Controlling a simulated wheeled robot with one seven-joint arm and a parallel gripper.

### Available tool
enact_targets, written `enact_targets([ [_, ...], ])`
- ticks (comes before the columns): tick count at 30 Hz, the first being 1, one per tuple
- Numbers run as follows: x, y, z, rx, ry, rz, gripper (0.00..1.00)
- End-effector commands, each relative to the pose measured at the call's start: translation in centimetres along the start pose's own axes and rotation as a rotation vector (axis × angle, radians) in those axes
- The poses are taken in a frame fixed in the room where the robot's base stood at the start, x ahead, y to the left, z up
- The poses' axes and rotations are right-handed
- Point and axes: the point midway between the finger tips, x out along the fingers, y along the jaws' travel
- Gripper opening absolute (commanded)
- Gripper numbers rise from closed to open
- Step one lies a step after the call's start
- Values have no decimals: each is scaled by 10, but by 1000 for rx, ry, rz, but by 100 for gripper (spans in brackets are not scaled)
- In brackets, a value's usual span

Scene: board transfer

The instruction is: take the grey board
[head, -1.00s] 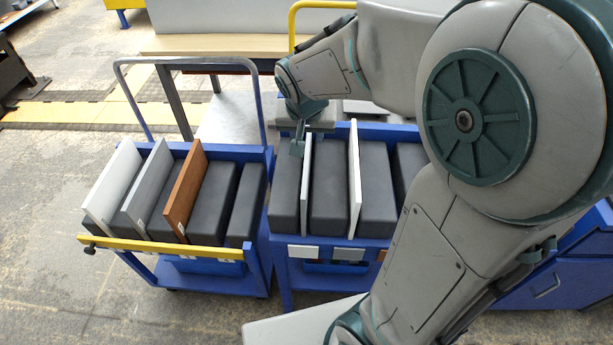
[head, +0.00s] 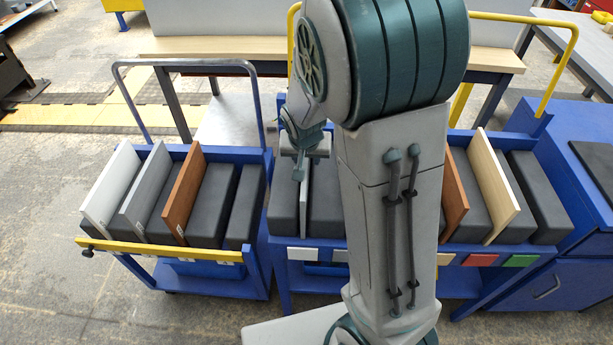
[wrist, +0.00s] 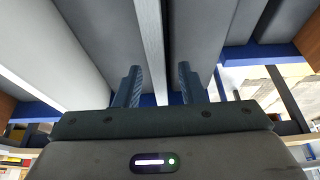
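The grey board (head: 147,187) stands upright in the left cart, between a white board (head: 112,185) and a brown board (head: 183,190). My gripper (head: 299,172) is away from it, at the right cart, near the top of a pale board (head: 304,200) there. In the wrist view my gripper (wrist: 160,68) is open, and a pale board's edge (wrist: 150,35) runs through the gap between its fingers. I cannot tell whether the fingers touch that board.
The left cart has a yellow front bar (head: 160,248). The right cart (head: 284,245) holds dark blocks, a brown board (head: 453,195) and a light wood board (head: 492,185). Coloured cards line its front. My arm hides its middle. A blue cabinet (head: 560,270) stands at right.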

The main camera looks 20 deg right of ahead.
Motion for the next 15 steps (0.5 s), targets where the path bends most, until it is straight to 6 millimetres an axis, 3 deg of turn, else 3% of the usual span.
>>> enact_targets([
  [7,2,0,0,0,0,-1,36],
  [8,2,0,0,0,0,-1,34],
  [12,2,0,0,0,0,-1,0],
  [15,2,0,0,0,0,-1,0],
])
